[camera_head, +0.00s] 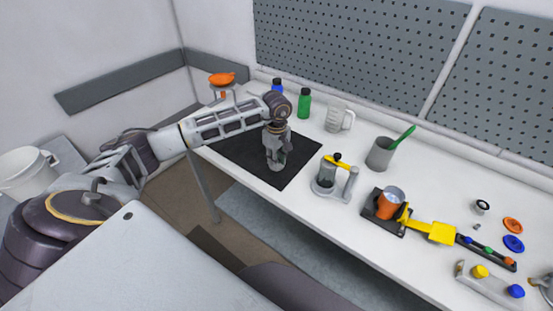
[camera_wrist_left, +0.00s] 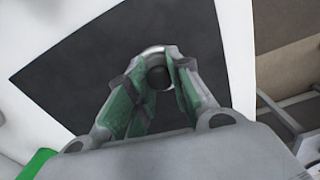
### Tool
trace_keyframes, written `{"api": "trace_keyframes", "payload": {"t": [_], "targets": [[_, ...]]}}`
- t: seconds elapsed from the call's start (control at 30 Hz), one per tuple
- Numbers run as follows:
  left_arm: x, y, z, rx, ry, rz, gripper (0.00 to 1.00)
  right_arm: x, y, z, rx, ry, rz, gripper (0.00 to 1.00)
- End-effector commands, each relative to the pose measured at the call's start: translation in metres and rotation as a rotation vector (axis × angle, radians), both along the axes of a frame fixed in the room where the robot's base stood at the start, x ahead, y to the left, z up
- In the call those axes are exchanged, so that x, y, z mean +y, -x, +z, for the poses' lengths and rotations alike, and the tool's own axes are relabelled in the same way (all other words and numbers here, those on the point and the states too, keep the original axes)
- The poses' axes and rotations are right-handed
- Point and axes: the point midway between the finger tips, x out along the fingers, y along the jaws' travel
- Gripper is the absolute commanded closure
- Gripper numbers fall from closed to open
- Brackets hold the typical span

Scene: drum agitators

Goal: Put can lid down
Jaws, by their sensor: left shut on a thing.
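My left gripper (camera_head: 276,143) points straight down over the black mat (camera_head: 240,145) on the bench. It is shut on a small round piece, which I take to be the can lid (camera_wrist_left: 155,52). In the left wrist view this piece shows a pale round rim and a dark round middle between the green-padded fingers (camera_wrist_left: 157,85). In the head view a small grey metal shape (camera_head: 276,164) shows right below the fingertips, low over the mat. I cannot tell whether it touches the mat. My right gripper is not in view.
The mat's left part is bare.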

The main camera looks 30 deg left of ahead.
Motion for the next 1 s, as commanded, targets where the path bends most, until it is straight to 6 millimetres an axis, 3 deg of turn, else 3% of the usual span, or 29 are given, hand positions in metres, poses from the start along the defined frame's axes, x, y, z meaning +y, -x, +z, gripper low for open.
{"api": "trace_keyframes", "payload": {"t": [0.17,0.2,0.33,0.83,1.0], "targets": [[0.000,0.000,-0.004,0.000,0.000,0.000,0.91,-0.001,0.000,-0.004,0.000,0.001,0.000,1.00],[0.000,0.000,-0.003,0.000,0.000,0.000,0.74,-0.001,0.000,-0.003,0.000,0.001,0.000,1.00],[0.000,0.000,-0.003,0.000,0.000,0.000,0.57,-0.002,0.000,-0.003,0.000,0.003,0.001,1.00],[0.000,0.000,0.000,0.000,0.000,0.000,0.57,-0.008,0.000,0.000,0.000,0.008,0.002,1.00],[0.001,-0.001,0.012,-0.002,0.000,0.000,0.57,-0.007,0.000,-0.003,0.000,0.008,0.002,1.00]]}}
